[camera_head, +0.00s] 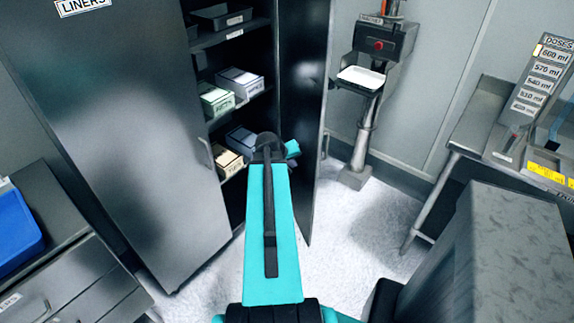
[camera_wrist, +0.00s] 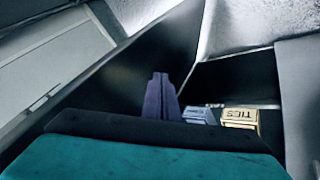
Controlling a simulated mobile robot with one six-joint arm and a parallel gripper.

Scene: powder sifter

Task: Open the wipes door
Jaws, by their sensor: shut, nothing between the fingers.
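The tall dark metal cabinet has a left door (camera_head: 120,130) labelled LINERS, which is closed. Its right-hand door (camera_head: 303,90) stands swung outward, showing the shelves; a handle shows at its outer edge. No label is readable on that door, so I cannot tell if it is the wipes door. In the wrist view my gripper (camera_wrist: 160,98) is shut and empty, in front of a dark panel. I cannot tell whether it touches that panel.
Shelves hold boxes, including a green-white box (camera_head: 216,98) and a box labelled TIES (camera_wrist: 240,117). A pedestal with a white tray (camera_head: 361,78) stands behind the open door. A metal bench (camera_head: 474,120) is at right, a blue bin (camera_head: 18,230) at left. White floor (camera_head: 350,235) is clear between.

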